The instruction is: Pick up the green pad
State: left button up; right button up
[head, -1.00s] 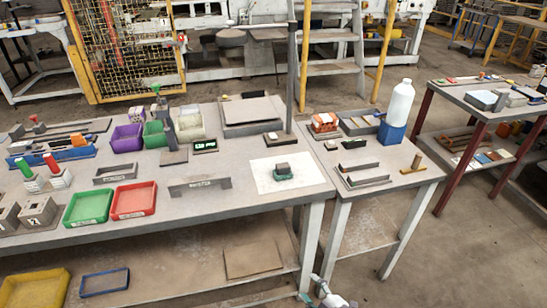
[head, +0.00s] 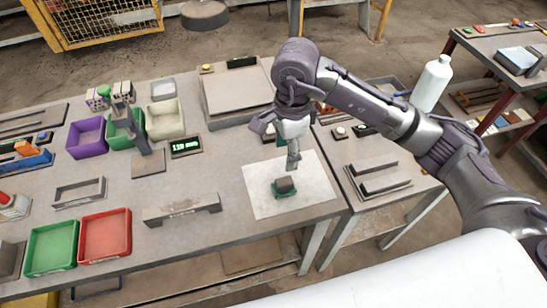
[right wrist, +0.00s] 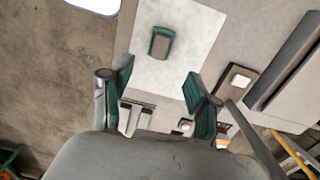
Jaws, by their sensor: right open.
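The green pad (head: 278,194) lies on a white sheet (head: 318,200) near the right end of the workbench. A small grey-brown block (head: 286,184) rests on it and hides most of its top. In the right wrist view the green rim of the pad (right wrist: 154,54) shows around the block (right wrist: 161,43). My right gripper (head: 291,158) is above the sheet, just behind the pad in the head view, apart from it. In the right wrist view its green-lined fingers (right wrist: 158,85) are spread with nothing between them. My left gripper is not in view.
A grey handle-shaped bar (head: 183,209) lies left of the sheet. Red (head: 104,236) and green (head: 50,250) trays sit further left. A raised grey plate (head: 240,98) is behind. A side table with a slotted grey block (head: 378,178) stands right. The sheet around the pad is clear.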

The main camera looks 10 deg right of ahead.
jog(key=p, duration=0.2)
send_over(284, 181)
jog(key=f, duration=0.5)
jog(key=shift+s+d+f, duration=0.2)
jog(key=shift+s+d, duration=0.05)
jog(key=shift+d, duration=0.1)
jog(key=f, duration=0.3)
jog(key=shift+w+a+p, duration=0.15)
jog(key=shift+w+p, duration=0.05)
jog(key=shift+p, duration=0.2)
jog(key=f, duration=0.2)
jog(key=f+p, duration=0.1)
jog(key=shift+a+f+p, duration=0.2)
jog(key=shift+f+p, duration=0.1)
jog(key=shift+f, duration=0.35)
jog(key=shift+w+f, duration=0.1)
jog(key=shift+f, duration=0.05)
grip_shut()
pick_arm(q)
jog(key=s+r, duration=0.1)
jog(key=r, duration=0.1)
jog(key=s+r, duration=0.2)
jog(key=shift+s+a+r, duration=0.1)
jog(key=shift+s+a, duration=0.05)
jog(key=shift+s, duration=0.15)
